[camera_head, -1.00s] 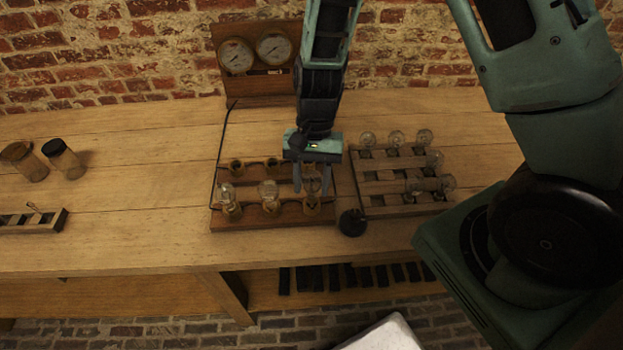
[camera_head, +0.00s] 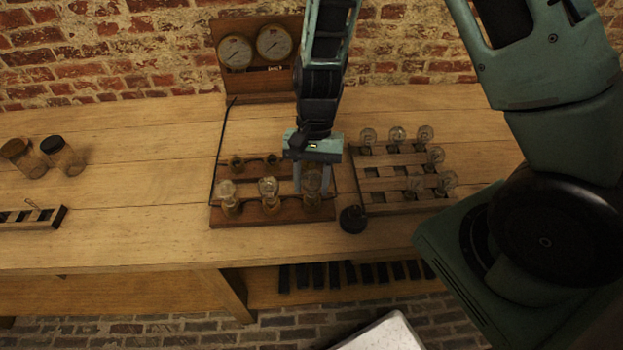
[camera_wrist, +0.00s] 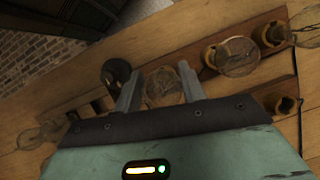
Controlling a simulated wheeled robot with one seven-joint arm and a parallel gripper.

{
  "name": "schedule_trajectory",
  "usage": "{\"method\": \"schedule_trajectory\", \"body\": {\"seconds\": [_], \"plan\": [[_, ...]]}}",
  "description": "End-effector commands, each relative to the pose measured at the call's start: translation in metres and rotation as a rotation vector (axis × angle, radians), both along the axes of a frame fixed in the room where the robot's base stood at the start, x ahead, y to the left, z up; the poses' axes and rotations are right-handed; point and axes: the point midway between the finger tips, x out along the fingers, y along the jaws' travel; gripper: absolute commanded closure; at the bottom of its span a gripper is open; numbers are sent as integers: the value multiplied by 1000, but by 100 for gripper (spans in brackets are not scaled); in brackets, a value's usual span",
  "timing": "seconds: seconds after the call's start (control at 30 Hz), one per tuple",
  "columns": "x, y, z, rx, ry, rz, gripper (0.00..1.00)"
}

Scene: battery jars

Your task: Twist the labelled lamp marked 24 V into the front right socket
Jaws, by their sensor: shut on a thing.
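My gripper (camera_head: 311,188) points down over the front right corner of the wooden socket board (camera_head: 240,221). It is shut on a clear glass lamp (camera_head: 313,182), which stands at the front right socket (camera_head: 312,203). The lamp looks upright; how deep its base sits is hidden. In the wrist view the lamp's bulb (camera_wrist: 163,87) shows between my two fingers (camera_wrist: 160,92). I cannot read any 24 V label. Two other lamps stand in the front left (camera_head: 228,193) and front middle (camera_head: 268,190) sockets. Two back sockets, left (camera_head: 237,163) and middle (camera_head: 272,160), look empty.
A slatted rack (camera_head: 385,186) with several lamps stands close on the right. A black round object (camera_head: 352,220) sits between rack and board. A panel with two gauges (camera_head: 256,85) stands behind. Two jars (camera_head: 62,155) are at far left. The table between jars and board is clear.

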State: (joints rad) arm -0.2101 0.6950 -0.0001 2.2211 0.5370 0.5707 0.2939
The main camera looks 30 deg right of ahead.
Motion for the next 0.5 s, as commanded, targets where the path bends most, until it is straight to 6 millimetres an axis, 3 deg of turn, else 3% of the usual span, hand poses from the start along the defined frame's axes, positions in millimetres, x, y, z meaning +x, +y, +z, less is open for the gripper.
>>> {"method": "schedule_trajectory", "body": {"seconds": [0.5], "plan": [[0,0,-11,0,0,0,87]]}}
